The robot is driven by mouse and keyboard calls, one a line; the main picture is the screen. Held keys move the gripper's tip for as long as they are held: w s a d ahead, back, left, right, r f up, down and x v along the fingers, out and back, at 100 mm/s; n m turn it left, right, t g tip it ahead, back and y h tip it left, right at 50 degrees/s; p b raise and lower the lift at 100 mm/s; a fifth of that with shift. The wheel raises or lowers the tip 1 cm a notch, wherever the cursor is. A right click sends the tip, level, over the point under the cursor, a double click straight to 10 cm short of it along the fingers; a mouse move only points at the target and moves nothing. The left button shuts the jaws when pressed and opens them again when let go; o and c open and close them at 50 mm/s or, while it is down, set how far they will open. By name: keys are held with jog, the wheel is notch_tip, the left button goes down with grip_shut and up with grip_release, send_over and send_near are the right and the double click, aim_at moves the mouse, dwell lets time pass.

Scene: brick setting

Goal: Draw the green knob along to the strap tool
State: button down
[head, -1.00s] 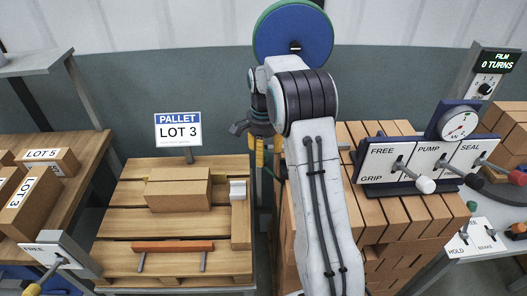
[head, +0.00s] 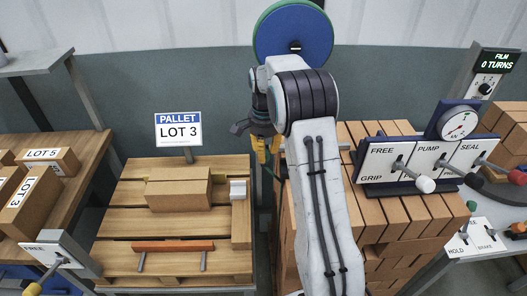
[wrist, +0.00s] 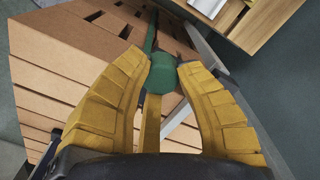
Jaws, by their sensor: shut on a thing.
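The green knob (wrist: 172,75) sits between the yellow fingertips of my gripper (wrist: 166,66) in the wrist view, and the gripper is shut on it. A green strap runs from the knob up past the bricks. In the head view my gripper (head: 267,158) hangs in the gap between the pallet and the brick stack, and the knob cannot be made out there. What looks like the strap tool (head: 410,186) is a dark blue unit with FREE/GRIP, PUMP and SEAL plates, levers and a gauge (head: 458,124). It stands on the brick stack, right of my arm.
The brick stack (head: 405,215) is right of my gripper. The wooden pallet (head: 120,222) at left carries a carton (head: 179,188) and an orange-brown bar (head: 172,246). A LOT 3 sign (head: 178,130) stands behind it. A HOLD/BRAKE panel (head: 478,238) is at far right.

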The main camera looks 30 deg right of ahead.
jog(key=s+d, duration=0.3)
jog(key=d, duration=0.4)
jog(key=s+d+p, duration=0.1)
jog(key=s+d, duration=0.1)
jog(key=d, duration=0.5)
jog(key=s+d, duration=0.3)
jog(key=d, duration=0.4)
jog(key=shift+s, duration=0.3)
jog(key=c, duration=0.8)
grip_release()
jog(key=shift+f, duration=0.1)
jog(key=shift+c, duration=0.2)
notch_tip(320, 180, up, 12)
